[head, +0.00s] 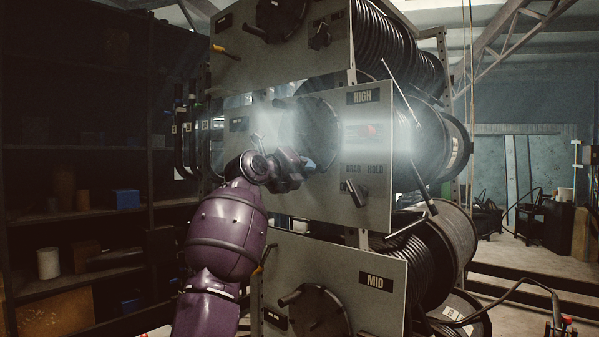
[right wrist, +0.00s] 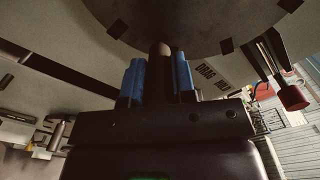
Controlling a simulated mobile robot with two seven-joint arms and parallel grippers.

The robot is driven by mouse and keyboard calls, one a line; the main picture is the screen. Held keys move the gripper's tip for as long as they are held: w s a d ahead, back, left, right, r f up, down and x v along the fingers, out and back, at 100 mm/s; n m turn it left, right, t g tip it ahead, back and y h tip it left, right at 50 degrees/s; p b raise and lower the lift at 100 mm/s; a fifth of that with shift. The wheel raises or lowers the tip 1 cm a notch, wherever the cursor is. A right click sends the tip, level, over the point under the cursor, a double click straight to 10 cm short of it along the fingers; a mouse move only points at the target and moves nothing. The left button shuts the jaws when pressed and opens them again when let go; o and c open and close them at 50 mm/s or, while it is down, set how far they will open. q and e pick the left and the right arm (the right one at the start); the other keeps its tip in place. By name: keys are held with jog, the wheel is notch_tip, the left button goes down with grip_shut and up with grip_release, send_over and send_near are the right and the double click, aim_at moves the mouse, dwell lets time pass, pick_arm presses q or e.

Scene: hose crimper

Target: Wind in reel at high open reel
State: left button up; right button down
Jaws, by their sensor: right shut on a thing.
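The high reel's grey panel (head: 375,155) carries the label HIGH, a dark round crank disc (head: 322,120) and a DRAG/HOLD lever (head: 355,192). Dark hose is wound on the high reel (head: 425,130) behind the panel. My right gripper (head: 300,172) is at the lower edge of the disc. In the right wrist view, its blue fingers (right wrist: 159,82) are shut on the crank handle (right wrist: 160,62), which stands out from the disc (right wrist: 180,18). The lever with a red end (right wrist: 291,97) also shows there. My left gripper is out of view.
Below is the MID panel (head: 345,270) with its own crank disc (head: 318,312). Another reel panel (head: 295,55) is above. Dark shelves with boxes (head: 124,199) stand at left. A thin rod (head: 408,110) slants beside the high reel. Open floor (head: 520,255) lies at right.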

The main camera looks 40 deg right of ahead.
jog(key=shift+s+r, duration=0.3)
jog(key=shift+r, duration=0.45)
dwell(0.4)
jog(key=c, duration=1.3)
grip_release()
jog(key=o, duration=0.3)
jog(key=shift+s+d, duration=0.1)
jog(key=shift+s, duration=0.1)
jog(key=shift+w+f, duration=0.15)
